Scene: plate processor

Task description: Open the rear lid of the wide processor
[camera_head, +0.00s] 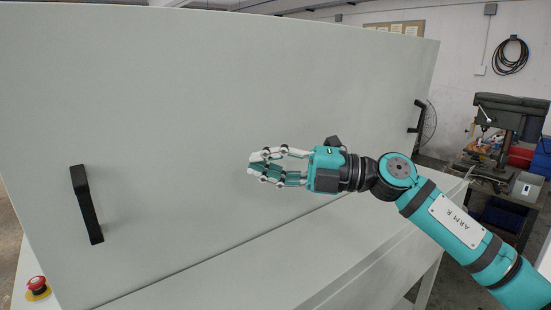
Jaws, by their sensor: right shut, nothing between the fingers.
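A large pale grey lid panel (180,80) of the wide processor fills most of the head view. It stands steeply, its lower edge running along the white processor body (330,260). A black bar handle (87,204) is on the panel near its left end, and another black handle (417,116) is at its right end. My right gripper (256,168) is shut and empty, in front of the middle of the panel, away from both handles. It points left; I cannot tell whether its fingertips touch the panel. My left gripper is out of view.
A red emergency stop button (37,284) on a yellow base sits at the lower left, near the panel. A drill press (509,118) stands on a cluttered workbench at the right. Behind it is a white wall with a coiled black cable (510,57).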

